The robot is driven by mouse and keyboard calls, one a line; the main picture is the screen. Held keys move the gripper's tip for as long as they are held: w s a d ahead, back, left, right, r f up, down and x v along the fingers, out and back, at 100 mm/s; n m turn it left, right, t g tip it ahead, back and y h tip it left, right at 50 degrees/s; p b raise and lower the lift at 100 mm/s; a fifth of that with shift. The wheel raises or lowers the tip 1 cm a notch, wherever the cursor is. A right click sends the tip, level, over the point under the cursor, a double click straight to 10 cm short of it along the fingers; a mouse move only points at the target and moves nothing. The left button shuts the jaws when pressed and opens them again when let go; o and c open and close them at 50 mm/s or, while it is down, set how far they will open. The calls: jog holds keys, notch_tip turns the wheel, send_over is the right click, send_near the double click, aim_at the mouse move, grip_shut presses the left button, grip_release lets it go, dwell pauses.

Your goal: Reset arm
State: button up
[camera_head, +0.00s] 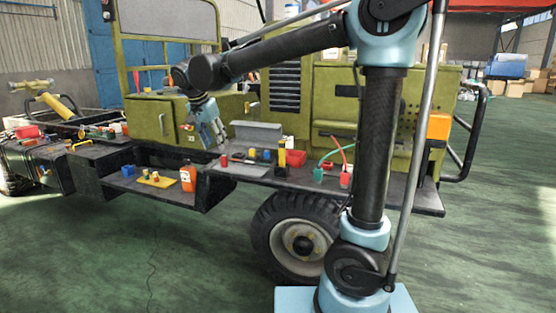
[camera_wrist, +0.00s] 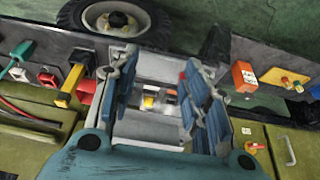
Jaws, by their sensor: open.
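My gripper (camera_head: 215,140) hangs at the end of my arm, in front of the green vehicle body and above the left end of the vehicle's side shelf. In the wrist view my gripper (camera_wrist: 163,92) has its two blue fingers spread apart with a wide gap. No held object shows between them. Through the gap I see a grey angled metal piece (camera_wrist: 155,128) and small yellow and red items lying beyond the fingertips. The same grey metal piece (camera_head: 257,132) stands on the shelf in the head view, to the right of my gripper.
The side shelf (camera_head: 415,197) carries a red bin (camera_head: 295,158), a yellow-black tool (camera_head: 282,155) and several small parts. A lower left shelf holds an orange bottle (camera_head: 188,177) and a yellow plate (camera_head: 157,180). A wheel (camera_head: 300,240) is below. Green floor (camera_head: 150,260) at front left is clear.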

jog(key=s+d+f+n+g, duration=0.1)
jog(key=s+d+f, duration=0.15)
jog(key=d, duration=1.05)
jog(key=s+d+f+n+g, duration=0.15)
jog(key=d+f, duration=0.25)
jog(key=d, duration=1)
jog(key=s+d+f+n+y, duration=0.1)
jog(key=s+d+f+n, duration=0.1)
jog(key=s+d+f, duration=1.1)
notch_tip(320, 180, down, 3)
jog(key=shift+s+d+r+t+y, duration=0.15)
jog(key=shift+s+t+y, duration=0.25)
jog(key=shift+s, duration=0.7)
